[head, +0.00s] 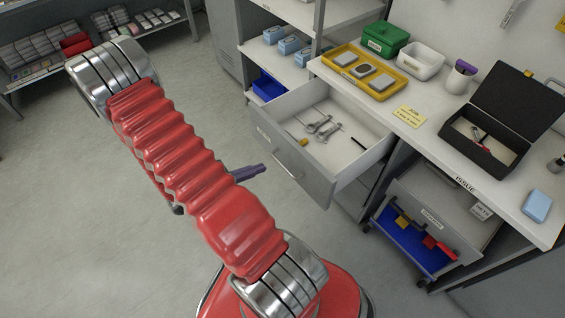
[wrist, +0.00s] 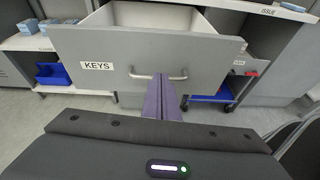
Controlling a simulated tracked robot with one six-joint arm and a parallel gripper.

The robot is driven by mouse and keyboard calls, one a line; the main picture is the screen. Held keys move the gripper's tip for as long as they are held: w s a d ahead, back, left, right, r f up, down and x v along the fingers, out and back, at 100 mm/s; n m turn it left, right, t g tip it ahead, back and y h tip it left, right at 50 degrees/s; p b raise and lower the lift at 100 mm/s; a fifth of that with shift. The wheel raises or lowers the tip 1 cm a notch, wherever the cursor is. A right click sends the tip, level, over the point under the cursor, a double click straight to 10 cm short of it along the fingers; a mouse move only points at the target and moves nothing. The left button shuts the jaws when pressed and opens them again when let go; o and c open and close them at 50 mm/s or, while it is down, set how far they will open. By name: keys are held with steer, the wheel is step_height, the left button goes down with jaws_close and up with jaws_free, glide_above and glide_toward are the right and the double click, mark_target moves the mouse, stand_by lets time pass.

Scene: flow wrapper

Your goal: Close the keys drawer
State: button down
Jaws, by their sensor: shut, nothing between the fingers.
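The keys drawer (wrist: 200,55) is pulled out, its grey front labelled KEYS in the wrist view. In the head view the open keys drawer (head: 290,163) juts from under the counter, with wrenches and small items inside. A bar handle (wrist: 158,75) is on its front. My gripper (wrist: 162,80) is shut and empty, its purple fingers pointing at the drawer front near the handle; I cannot tell if they touch. In the head view my gripper (head: 262,168) shows left of the drawer front, partly hidden by my red arm.
The counter (head: 430,130) holds a yellow tray (head: 364,73), a green box (head: 386,38) and an open black case (head: 485,143). The floor (head: 200,100) left of the drawer is clear.

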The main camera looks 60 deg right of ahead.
mark_target(290, 159)
steer(key=shift+s+d+f+n+h, duration=0.2)
steer(key=shift+f+n, duration=0.1)
steer(key=shift+f, duration=0.3)
steer(key=shift+s+d+f+n+h, duration=0.15)
steer(key=shift+f+n, duration=0.15)
steer(key=shift+f, duration=0.25)
steer(key=shift+d, duration=0.1)
steer(key=shift+x, duration=4.95)
steer(key=shift+f, duration=0.1)
